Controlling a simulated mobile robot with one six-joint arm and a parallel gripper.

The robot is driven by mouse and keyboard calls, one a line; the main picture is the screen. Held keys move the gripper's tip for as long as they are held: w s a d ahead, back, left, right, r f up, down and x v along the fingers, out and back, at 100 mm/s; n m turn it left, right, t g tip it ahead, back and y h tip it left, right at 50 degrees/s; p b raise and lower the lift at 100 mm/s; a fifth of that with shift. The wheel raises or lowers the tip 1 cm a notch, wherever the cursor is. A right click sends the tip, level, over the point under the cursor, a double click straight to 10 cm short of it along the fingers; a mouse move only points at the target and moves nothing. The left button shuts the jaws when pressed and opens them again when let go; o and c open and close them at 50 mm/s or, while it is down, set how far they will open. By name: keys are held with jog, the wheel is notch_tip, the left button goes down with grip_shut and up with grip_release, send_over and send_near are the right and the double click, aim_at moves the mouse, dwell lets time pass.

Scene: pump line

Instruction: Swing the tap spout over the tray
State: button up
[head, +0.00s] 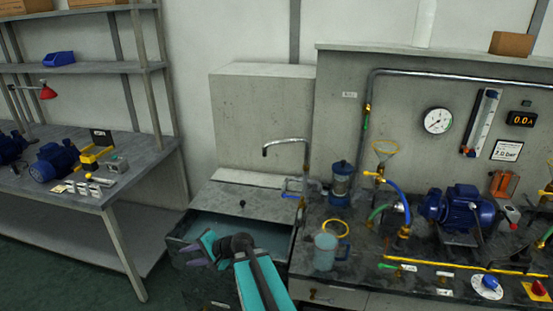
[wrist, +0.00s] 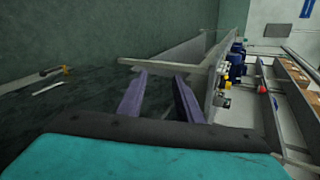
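The tap spout (head: 285,142) is a thin grey metal pipe in the head view. It runs left from the top of an upright pipe, and its tip bends down. In the picture its tip lies in front of a pale wall block, above the grey tray-like basin (head: 262,236); I cannot tell whether it is truly over it. The basin looks shallow, with a bluish inside. My gripper (head: 198,248) is in front of the basin's left part, well below and left of the spout. In the wrist view my gripper (wrist: 160,80) has its two purple fingers apart with nothing between them.
A blue tap lever (head: 290,196) sits low by the upright pipe. The bench to the right holds a clear jug (head: 325,250), a blue pump motor (head: 458,207) and hoses. A workbench (head: 95,196) with motors stands left. The air around the spout looks clear.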

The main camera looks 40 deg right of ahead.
jog(key=d+r+m+t+h, duration=0.4)
jog(key=d+r+t, duration=0.1)
jog(key=d+r, duration=1.45)
jog(key=s+d+r+m+h+b, duration=0.1)
jog(key=s+d+r+h, duration=0.1)
jog(key=s+d+r, duration=0.4)
jog(key=s+d+r+m+t+h+b, duration=0.1)
jog(key=s+d+r+h, duration=0.2)
jog(key=s+d+r, duration=0.4)
jog(key=s+d, duration=0.1)
jog(key=d, duration=0.6)
jog(key=shift+s+r+t, duration=0.25)
jog(key=shift+s+t, duration=0.05)
jog(key=shift+w, duration=0.1)
jog(key=p+x, duration=0.3)
jog(key=x, duration=1)
jog(key=shift+w+d+p, duration=0.25)
jog(key=shift+w+p, duration=0.05)
jog(key=shift+p, duration=0.1)
